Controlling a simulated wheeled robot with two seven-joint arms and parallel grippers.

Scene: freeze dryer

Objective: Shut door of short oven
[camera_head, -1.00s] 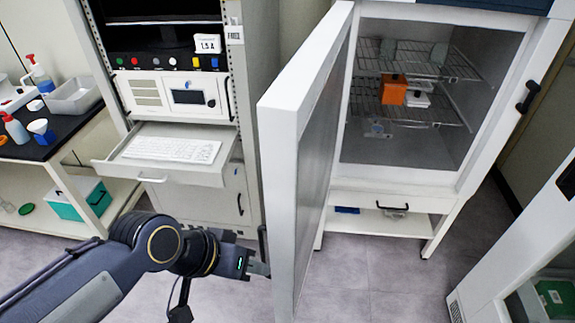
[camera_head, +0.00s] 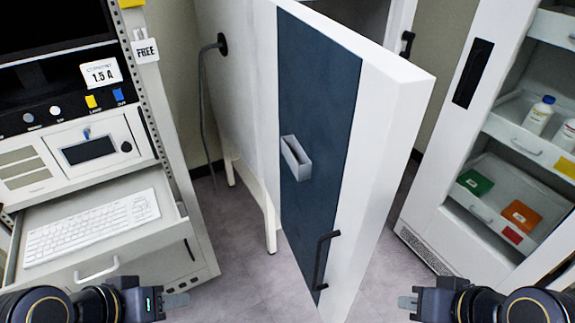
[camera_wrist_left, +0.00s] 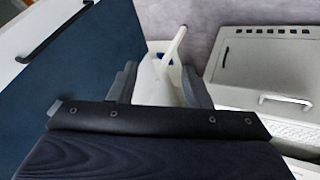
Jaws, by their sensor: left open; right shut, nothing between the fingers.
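The oven door (camera_head: 385,140) stands ajar in the head view, its outer face a dark blue panel (camera_head: 318,95) with a small pale box-shaped holder and a black handle (camera_head: 320,262). The oven body (camera_head: 235,75) is behind it, mostly hidden. My left gripper (camera_head: 182,300) is low at the left, open and empty, apart from the door. The left wrist view shows its two fingers (camera_wrist_left: 160,88) spread, with the blue door panel (camera_wrist_left: 95,60) to their left. My right gripper (camera_head: 402,302) is low at the right of the door, shut and empty, not touching it.
An instrument rack with an open keyboard drawer (camera_head: 100,250) stands at the left. A white cabinet (camera_head: 455,190) with open shelves holding bottles and boxes stands at the right. Grey floor (camera_head: 245,290) is clear between the rack and the door.

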